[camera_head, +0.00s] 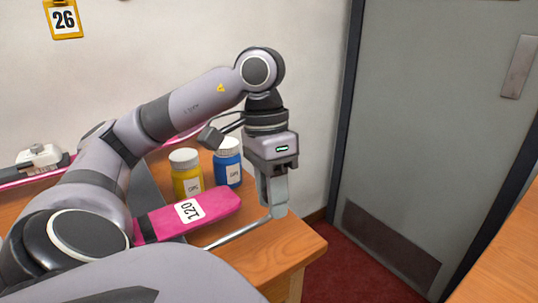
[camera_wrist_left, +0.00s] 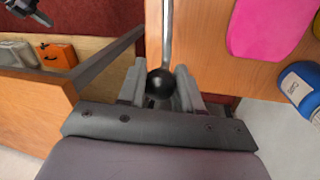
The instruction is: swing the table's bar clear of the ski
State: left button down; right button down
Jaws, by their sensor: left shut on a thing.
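The table's bar (camera_head: 238,233) is a thin metal rod that runs low over the wooden table top, beside the front side of the pink ski (camera_head: 222,205). My left gripper (camera_head: 273,200) is at the bar's end, just beyond the ski's rounded tip. In the left wrist view its fingers are shut on the bar's black ball knob (camera_wrist_left: 160,83). There the bar (camera_wrist_left: 167,35) runs away from the knob, with bare wood between it and the ski (camera_wrist_left: 262,28). A dark part at that view's upper left corner may be my right gripper (camera_wrist_left: 30,12); its jaws are unclear.
A yellow bottle (camera_head: 187,178) and a blue bottle (camera_head: 228,167) stand behind the ski. The table's corner (camera_head: 318,247) is close to my left gripper. A grey door (camera_head: 430,120) is to the right. Another wooden bench (camera_head: 505,265) is at the lower right.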

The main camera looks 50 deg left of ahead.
pick_arm(q)
jog(key=shift+d+m, duration=0.3)
jog(key=shift+d, duration=0.15)
jog(key=c, duration=0.8)
grip_release()
jog(key=shift+d, duration=0.1)
jog(key=shift+w+a+r+p, duration=0.1)
jog(key=shift+a+r+p, duration=0.15)
jog(key=shift+r+p, duration=0.7)
jog(key=shift+a+r+p, duration=0.2)
jog(key=shift+r+p, duration=0.25)
jog(key=shift+r, duration=0.95)
jog(key=shift+w+a+r+p, duration=0.1)
jog(key=shift+a+r+p, duration=0.15)
jog(key=shift+r+p, duration=0.7)
jog(key=shift+r+b, duration=0.25)
jog(key=shift+b, duration=0.05)
jog(key=shift+s, duration=0.1)
